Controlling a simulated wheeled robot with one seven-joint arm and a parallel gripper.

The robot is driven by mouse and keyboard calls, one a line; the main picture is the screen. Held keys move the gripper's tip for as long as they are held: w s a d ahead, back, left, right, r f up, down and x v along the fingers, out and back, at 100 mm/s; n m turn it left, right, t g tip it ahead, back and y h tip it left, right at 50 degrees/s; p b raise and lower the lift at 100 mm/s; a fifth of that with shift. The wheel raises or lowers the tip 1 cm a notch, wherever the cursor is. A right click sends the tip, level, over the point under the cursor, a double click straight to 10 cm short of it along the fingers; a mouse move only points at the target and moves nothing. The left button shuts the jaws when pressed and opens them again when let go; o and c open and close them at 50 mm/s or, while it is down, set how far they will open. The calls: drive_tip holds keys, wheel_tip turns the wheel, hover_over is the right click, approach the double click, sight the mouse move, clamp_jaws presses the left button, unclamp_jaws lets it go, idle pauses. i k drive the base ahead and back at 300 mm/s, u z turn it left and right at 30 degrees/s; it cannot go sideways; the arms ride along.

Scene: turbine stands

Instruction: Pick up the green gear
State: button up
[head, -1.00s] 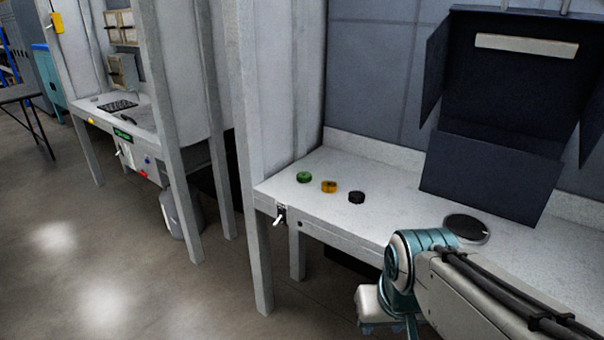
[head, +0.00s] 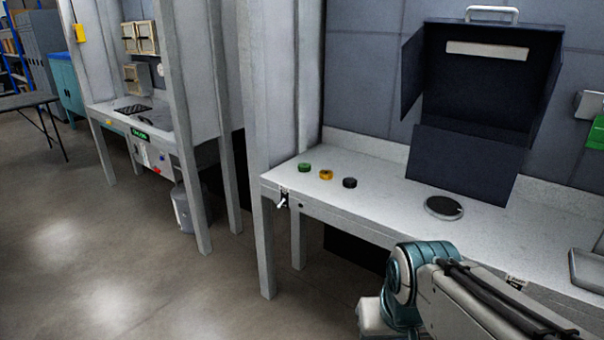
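The green gear (head: 305,168) lies flat on the light grey workbench (head: 385,192), near its left end. It is the leftmost of three small round parts in a row. An orange gear (head: 326,175) lies just right of it, and a black gear (head: 349,183) lies right of that. My arm reaches in from the lower right, in front of the bench and well apart from the green gear. My gripper is not visible in the head view.
A dark open case (head: 465,160) stands at the back of the bench. A round black disc (head: 444,208) lies in front of it. A grey post (head: 262,150) rises at the bench's left end. A second bench (head: 130,115) stands further left. The floor (head: 130,260) in front is clear.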

sight(305, 167)
drive_tip(key=u, duration=0.6)
drive_tip(key=i, duration=1)
drive_tip(key=u, duration=0.45)
drive_tip(key=i, duration=1.25)
drive_tip(key=z, duration=1.4)
drive_tip(key=i, duration=0.85)
drive_tip(key=z, duration=0.9)
